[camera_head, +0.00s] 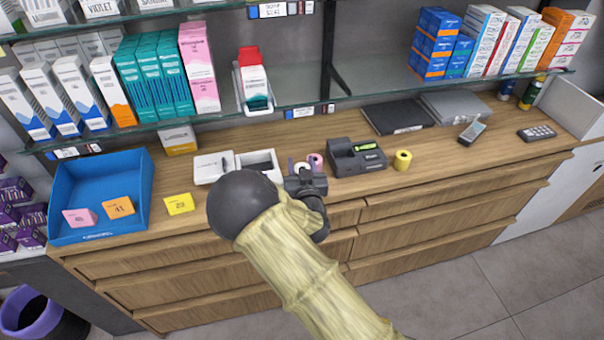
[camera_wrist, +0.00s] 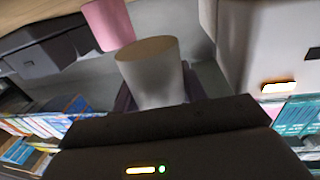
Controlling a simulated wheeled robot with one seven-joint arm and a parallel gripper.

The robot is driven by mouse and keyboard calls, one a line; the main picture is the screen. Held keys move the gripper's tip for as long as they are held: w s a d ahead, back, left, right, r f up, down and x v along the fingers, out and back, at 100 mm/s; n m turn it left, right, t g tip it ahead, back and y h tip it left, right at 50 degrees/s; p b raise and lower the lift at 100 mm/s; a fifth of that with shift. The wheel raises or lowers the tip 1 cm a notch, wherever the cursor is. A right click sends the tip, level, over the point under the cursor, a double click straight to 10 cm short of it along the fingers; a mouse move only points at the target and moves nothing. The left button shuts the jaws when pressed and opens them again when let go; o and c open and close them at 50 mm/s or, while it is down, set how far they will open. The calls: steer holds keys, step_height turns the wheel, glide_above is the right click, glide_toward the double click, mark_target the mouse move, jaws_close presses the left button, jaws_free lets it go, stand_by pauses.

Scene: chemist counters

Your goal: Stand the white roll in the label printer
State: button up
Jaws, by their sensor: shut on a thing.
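My gripper (camera_head: 305,180) is low over the counter's front part, shut on the white roll. In the wrist view the white roll (camera_wrist: 155,75) stands out from the dark gripper, with its brownish round end facing up in the picture. In the head view the roll (camera_head: 302,166) is mostly hidden by the gripper. A white device with an open dark bay, apparently the label printer (camera_head: 213,167), stands just left of the gripper. The white casing in the wrist view (camera_wrist: 262,35) looks like the same device. The roll appears outside its bay.
A pink roll (camera_head: 316,160) stands close behind the gripper. A dark device with a green display (camera_head: 357,158) and a yellow roll (camera_head: 403,160) stand to the right. A blue tray (camera_head: 103,178) is at left. A glass shelf (camera_head: 300,110) overhangs the counter's back.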

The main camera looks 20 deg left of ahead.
steer(key=shift+f, duration=1.85)
steer(key=shift+f, duration=0.1)
steer(key=shift+f, duration=0.1)
steer(key=o, duration=1)
steer(key=shift+p, duration=0.3)
